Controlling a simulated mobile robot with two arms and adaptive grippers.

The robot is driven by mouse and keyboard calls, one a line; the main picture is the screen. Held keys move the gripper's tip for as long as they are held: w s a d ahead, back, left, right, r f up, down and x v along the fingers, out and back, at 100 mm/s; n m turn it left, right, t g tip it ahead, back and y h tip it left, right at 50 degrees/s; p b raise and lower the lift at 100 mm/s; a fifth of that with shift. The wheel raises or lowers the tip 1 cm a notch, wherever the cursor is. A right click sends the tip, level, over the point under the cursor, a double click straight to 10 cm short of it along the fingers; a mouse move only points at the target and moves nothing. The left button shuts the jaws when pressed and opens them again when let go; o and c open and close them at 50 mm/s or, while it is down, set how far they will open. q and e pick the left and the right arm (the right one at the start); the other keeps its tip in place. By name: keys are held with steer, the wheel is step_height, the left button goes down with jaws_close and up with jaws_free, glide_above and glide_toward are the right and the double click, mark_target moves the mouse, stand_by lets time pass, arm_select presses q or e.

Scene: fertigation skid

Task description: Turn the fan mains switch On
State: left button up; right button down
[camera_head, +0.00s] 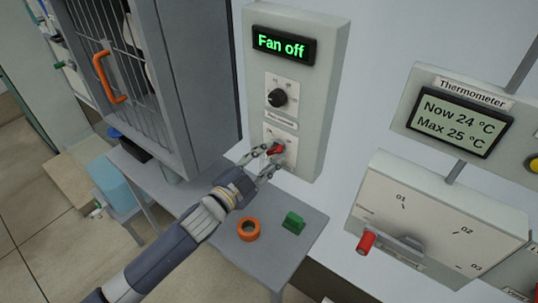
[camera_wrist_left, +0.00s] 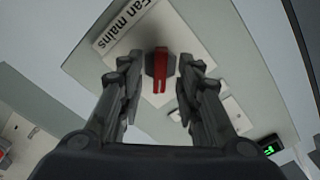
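The fan mains switch (camera_head: 275,149) is a red handle on a light plate low on the grey fan panel (camera_head: 311,150). It also shows in the left wrist view (camera_wrist_left: 159,72), near a label reading "Fan mains". The panel's display (camera_head: 283,46) reads "Fan off" in green. My left gripper (camera_head: 264,160) is at the switch, with its fingers open on either side of the handle. In the left wrist view, gaps show between the handle and both fingers. The left fingers partly hide the switch plate in the head view. My right gripper is not in view.
A black rotary knob (camera_head: 278,97) sits above the switch. A barred cabinet (camera_head: 150,80) stands left. An orange ring (camera_head: 248,229) and a green block (camera_head: 293,223) lie on the grey table (camera_head: 275,255) below. A thermometer display (camera_head: 459,119) and a box with a red-ended lever (camera_head: 366,242) are right.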

arm_select(q)
steer(key=v, duration=1)
steer(key=shift+s+a, duration=0.2)
steer(key=shift+s, duration=0.15)
